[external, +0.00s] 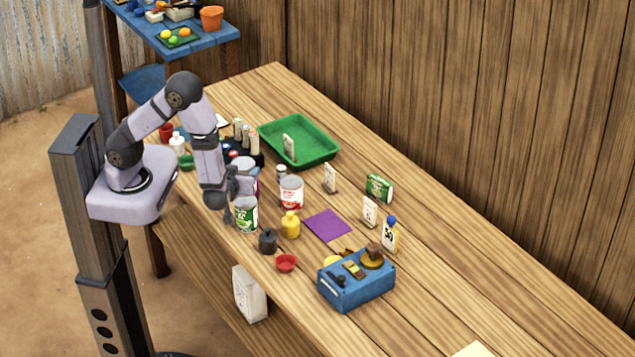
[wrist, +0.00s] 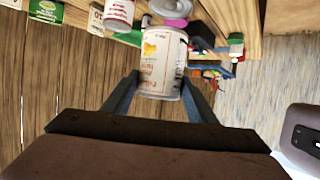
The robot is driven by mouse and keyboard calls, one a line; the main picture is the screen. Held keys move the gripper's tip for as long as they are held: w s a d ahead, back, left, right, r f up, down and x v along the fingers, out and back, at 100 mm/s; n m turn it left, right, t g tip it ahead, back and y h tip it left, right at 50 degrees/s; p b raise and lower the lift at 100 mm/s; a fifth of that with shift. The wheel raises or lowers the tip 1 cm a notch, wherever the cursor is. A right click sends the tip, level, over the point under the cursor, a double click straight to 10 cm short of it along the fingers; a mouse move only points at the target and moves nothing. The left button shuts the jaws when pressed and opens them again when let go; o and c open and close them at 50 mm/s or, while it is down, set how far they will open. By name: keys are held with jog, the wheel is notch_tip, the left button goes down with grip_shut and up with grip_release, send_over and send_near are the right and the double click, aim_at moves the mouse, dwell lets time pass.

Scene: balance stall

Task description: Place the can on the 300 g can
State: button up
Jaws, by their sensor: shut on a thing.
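My gripper (external: 235,208) points down at the near side of the table and is shut on a can. In the external view this can (external: 246,214) shows a green and white label. In the wrist view the can (wrist: 162,62) sits between both fingers and shows a white side with an orange patch. Whether it touches the table is unclear. A red and white can (external: 291,192) stands to its right, also at the top of the wrist view (wrist: 118,12). A grey-topped can (external: 243,163) stands behind, partly hidden by my arm. I cannot read any 300 g mark.
A purple mat (external: 327,225), blue box (external: 357,292) and green tray (external: 322,152) are farther off. The table's right end is mostly clear.

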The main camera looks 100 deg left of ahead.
jog(key=shift+f, duration=1.95)
jog(key=shift+f, duration=0.1)
jog(key=o, duration=1.4)
jog(key=shift+o, duration=0.2)
